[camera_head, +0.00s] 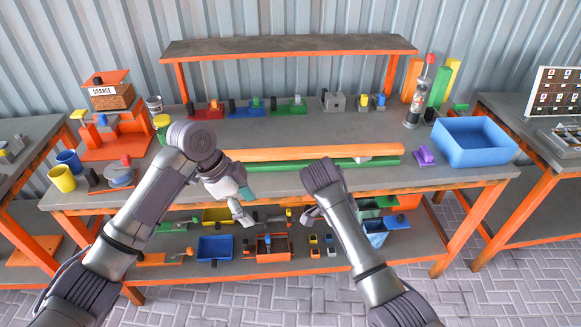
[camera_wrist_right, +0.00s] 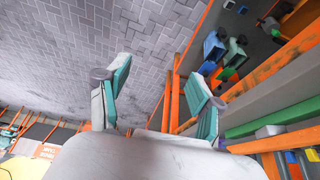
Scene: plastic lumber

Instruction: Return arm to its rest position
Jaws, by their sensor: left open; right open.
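My left gripper (camera_head: 243,203) hangs over the front edge of the workbench (camera_head: 120,192) in the head view. Its fingers are apart, with nothing seen between them. My right arm (camera_head: 345,225) comes in from the lower right, and its wrist is at the bench's front edge.
An orange plank (camera_head: 290,154) and a green plank (camera_head: 370,162) lie along the bench just behind both wrists. A blue bin (camera_head: 475,155) and a purple piece (camera_head: 425,156) stand to the right. Cups and an orange machine (camera_head: 112,137) stand left. Small parts crowd the lower shelf.

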